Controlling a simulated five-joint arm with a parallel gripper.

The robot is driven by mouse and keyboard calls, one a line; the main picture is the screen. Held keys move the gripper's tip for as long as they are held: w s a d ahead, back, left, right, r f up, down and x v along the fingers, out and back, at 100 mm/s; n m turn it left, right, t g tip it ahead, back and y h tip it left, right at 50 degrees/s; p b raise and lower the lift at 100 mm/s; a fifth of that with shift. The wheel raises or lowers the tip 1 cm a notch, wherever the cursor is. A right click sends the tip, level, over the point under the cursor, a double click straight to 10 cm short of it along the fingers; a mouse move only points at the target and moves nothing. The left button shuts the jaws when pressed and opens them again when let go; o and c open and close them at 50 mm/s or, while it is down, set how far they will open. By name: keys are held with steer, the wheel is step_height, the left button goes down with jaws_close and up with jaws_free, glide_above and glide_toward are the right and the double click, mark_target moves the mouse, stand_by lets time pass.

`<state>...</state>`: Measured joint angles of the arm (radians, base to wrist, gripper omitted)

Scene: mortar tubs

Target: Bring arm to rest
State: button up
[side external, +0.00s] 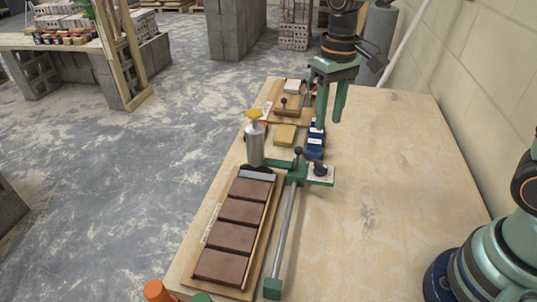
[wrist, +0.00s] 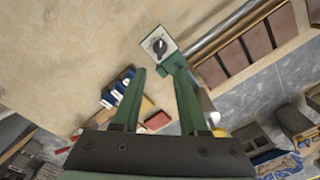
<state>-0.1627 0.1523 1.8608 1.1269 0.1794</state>
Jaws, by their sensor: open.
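My gripper (side external: 329,124) is above the far half of the plywood bench (side external: 390,190), fingers pointing down. The two green fingers are apart with nothing between them. In the wrist view the open fingers (wrist: 161,70) reach over the bench, with a white plate with a black knob (wrist: 159,44) beyond the tips. In the side view that plate (side external: 321,172) sits at the right end of a green clamp on a metal rail (side external: 285,225).
A wooden tray (side external: 262,262) of brown bricks lies along the bench's left edge. A grey cylinder with a yellow top (side external: 255,145) stands behind it. A yellow block (side external: 285,134) and a blue item (side external: 315,142) are near my gripper. The bench's right side is clear, beside a wall.

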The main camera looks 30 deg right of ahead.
steer(key=s+d+r+t, duration=0.5)
steer(key=s+d, duration=0.1)
steer(key=s, duration=0.3)
steer(key=shift+s+d+r+t, duration=0.15)
steer(key=shift+s+r+t, duration=0.15)
